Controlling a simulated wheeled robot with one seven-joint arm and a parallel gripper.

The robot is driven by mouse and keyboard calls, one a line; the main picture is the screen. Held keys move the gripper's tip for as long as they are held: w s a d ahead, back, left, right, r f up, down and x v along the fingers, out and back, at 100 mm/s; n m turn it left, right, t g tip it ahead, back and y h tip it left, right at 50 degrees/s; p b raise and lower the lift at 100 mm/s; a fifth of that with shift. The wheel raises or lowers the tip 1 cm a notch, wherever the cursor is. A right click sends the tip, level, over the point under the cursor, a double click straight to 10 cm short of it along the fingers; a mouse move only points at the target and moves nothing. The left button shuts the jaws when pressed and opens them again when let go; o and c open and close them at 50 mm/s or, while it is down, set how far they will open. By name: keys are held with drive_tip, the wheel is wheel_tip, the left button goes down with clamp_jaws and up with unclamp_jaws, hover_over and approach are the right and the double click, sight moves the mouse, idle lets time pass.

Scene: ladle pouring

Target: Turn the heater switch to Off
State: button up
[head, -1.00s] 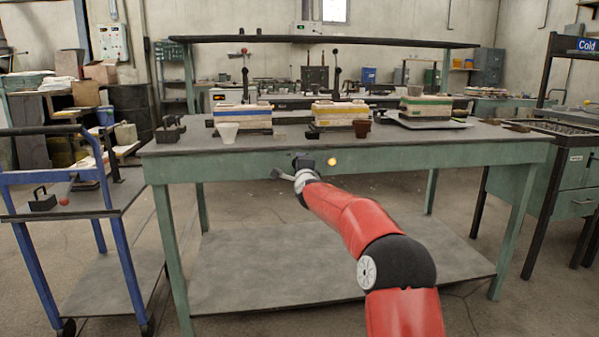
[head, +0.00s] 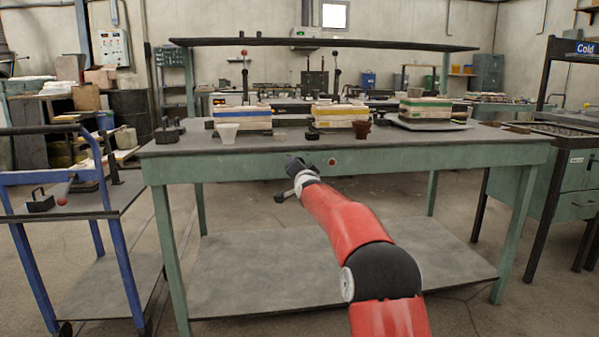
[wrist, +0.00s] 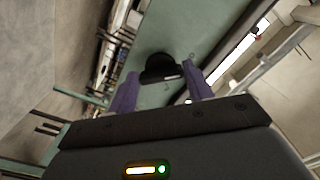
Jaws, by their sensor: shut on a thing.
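The heater switch is a dark round knob (wrist: 158,64) on the green front rail of the table, seen in the wrist view between my two purple fingers. My gripper (wrist: 164,76) is shut on it, one finger on each side. In the head view my gripper (head: 300,163) is at the rail, left of a small round lamp (head: 333,161). The lamp is dull red and unlit. My gripper hides most of the knob in the head view, and I cannot read its markings.
A blue cart (head: 50,177) stands at left and a green cabinet (head: 570,180) at right. The floor before the table is open.

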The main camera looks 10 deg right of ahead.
drive_tip(key=shift+f+n, duration=0.2)
drive_tip(key=shift+n, duration=0.2)
drive_tip(key=o, duration=1)
drive_tip(key=shift+r, duration=0.1)
drive_tip(key=s+b, duration=0.2)
drive_tip(key=s, duration=0.5)
drive_tip(key=shift+s, duration=0.4)
